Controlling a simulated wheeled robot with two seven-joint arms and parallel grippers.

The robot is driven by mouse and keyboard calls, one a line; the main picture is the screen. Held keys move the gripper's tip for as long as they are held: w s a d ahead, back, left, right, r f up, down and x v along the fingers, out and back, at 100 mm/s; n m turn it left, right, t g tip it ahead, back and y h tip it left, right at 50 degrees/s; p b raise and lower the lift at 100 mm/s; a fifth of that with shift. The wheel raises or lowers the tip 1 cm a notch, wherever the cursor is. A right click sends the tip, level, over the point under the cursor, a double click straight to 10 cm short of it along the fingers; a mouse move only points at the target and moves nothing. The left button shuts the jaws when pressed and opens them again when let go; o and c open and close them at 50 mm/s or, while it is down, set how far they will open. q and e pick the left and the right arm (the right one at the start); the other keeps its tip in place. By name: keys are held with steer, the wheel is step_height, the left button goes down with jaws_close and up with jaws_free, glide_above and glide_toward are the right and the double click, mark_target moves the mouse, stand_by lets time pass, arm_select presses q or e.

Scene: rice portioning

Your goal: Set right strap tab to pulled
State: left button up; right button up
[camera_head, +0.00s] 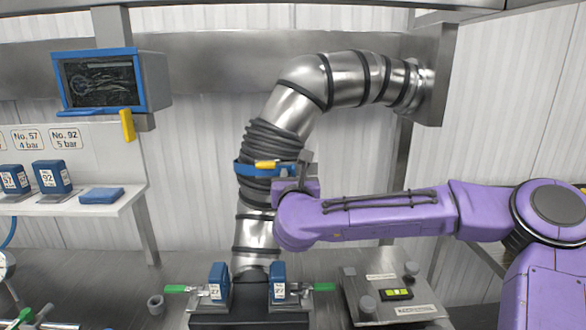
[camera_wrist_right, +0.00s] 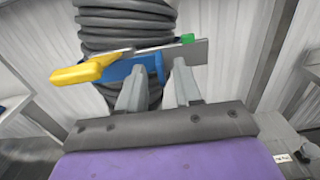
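A blue strap (camera_head: 252,170) wraps the black ribbed bellows of the bent steel pipe. Its yellow tab (camera_head: 267,164) shows at the front. In the right wrist view the yellow tab (camera_wrist_right: 95,67) sticks out to the left of the blue strap part (camera_wrist_right: 140,68). A grey plate (camera_wrist_right: 190,52) and a small green piece (camera_wrist_right: 187,39) are on the right. My right gripper (camera_head: 296,162) is at the strap's right side. Its fingers (camera_wrist_right: 164,72) are apart, with the strap's blue end at the gap between them. I cannot tell whether they touch it. My left gripper is out of view.
Two blue blocks (camera_head: 219,283) with green levers (camera_head: 175,289) stand below the pipe. A shelf (camera_head: 125,198) with blue parts and a blue-framed screen (camera_head: 100,82) are on the left. Wall space between is clear.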

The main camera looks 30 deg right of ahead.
steer(key=shift+w+d, duration=0.1)
steer(key=shift+w, duration=0.05)
steer(key=shift+r, duration=0.1)
jaws_close()
stand_by(1.4)
